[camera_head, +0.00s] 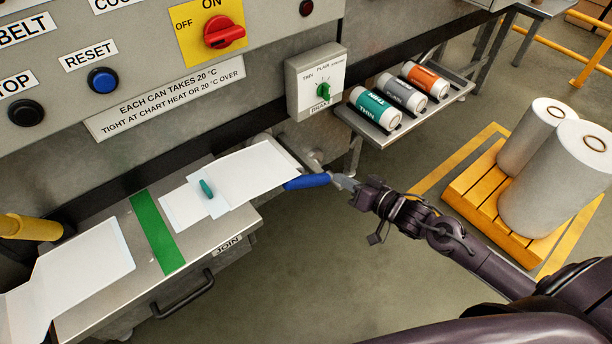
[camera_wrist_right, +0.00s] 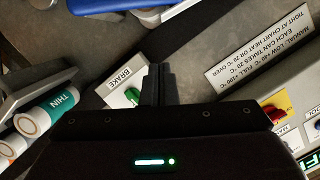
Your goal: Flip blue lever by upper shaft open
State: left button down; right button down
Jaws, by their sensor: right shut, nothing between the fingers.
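The blue lever (camera_head: 307,181) sticks out to the right from the machine's front, beside the white sheet's right end. It lies nearly level, and its inner end meets a grey metal part. My right gripper (camera_head: 338,180) is at the lever's outer end; whether it touches I cannot tell. In the right wrist view its fingers (camera_wrist_right: 159,84) are together with nothing between them, and part of the blue lever (camera_wrist_right: 115,4) shows at the top edge. My left gripper is not in view.
A brake box (camera_head: 316,82) with a green knob is above the lever. A shelf (camera_head: 447,92) holding several cans is to its right. A pallet (camera_head: 510,217) with white rolls stands farther right. The join table (camera_head: 215,238) lies left; open floor is below the lever.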

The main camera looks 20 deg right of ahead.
send_over(310, 174)
jog(key=s, duration=0.4)
jog(key=f, duration=0.2)
jog(key=shift+s+a+f+p, duration=0.1)
jog(key=shift+a+f, duration=0.25)
jog(key=shift+f, duration=0.2)
jog(key=shift+a+f+p, duration=0.15)
jog(key=shift+a+f, duration=0.2)
jog(key=shift+f, duration=0.25)
jog(key=shift+s+a+f+p, duration=0.1)
jog(key=shift+a+f, duration=0.25)
jog(key=shift+f, duration=0.2)
jog(key=shift+d+f, duration=0.1)
